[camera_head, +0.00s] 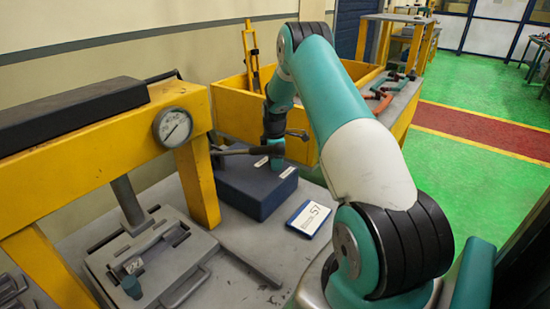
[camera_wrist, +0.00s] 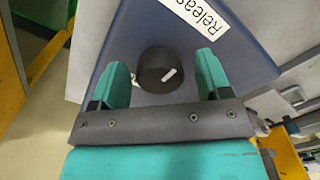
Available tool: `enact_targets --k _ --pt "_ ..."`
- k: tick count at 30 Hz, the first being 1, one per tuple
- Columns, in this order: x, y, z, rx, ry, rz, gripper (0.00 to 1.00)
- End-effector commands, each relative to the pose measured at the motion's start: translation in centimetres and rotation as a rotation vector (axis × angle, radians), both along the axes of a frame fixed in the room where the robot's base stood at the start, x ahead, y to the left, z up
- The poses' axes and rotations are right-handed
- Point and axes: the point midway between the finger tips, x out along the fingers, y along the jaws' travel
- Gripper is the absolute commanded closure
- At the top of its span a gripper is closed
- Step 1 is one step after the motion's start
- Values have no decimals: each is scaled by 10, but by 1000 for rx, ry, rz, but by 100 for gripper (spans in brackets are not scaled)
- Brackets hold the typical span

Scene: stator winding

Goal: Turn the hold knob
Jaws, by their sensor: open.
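A dark round knob (camera_wrist: 155,74) with a short white mark stands on a blue box (camera_wrist: 108,52). In the wrist view the mark slants up to the right. A white label (camera_wrist: 202,16), cut off by the frame edge, reads "Releas…" beside it. My gripper (camera_wrist: 162,70) is open, with one teal finger on each side of the knob. I see a gap on both sides and cannot tell its height over the box. In the head view the blue box (camera_head: 250,193) sits on the grey bench, my gripper (camera_head: 273,150) is above its back part, and the knob is hidden.
A black lever handle (camera_head: 240,151) runs close beside my gripper. A card marked "57" (camera_head: 309,218) lies in front of the box. A yellow crate (camera_head: 232,110) is behind.

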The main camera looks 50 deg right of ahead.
Motion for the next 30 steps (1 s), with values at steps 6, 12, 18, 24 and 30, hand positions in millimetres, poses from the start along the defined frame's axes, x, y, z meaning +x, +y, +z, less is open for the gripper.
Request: enact_targets --k 6,12,18,24,30 --pt "0 0 0 0 0 0 59" --pt "0 0 0 0 0 -1 79" --pt "0 0 0 0 0 -29 78" --pt "0 0 -1 1 -1 -125 78" --pt "0 0 -1 0 -2 -288 78"
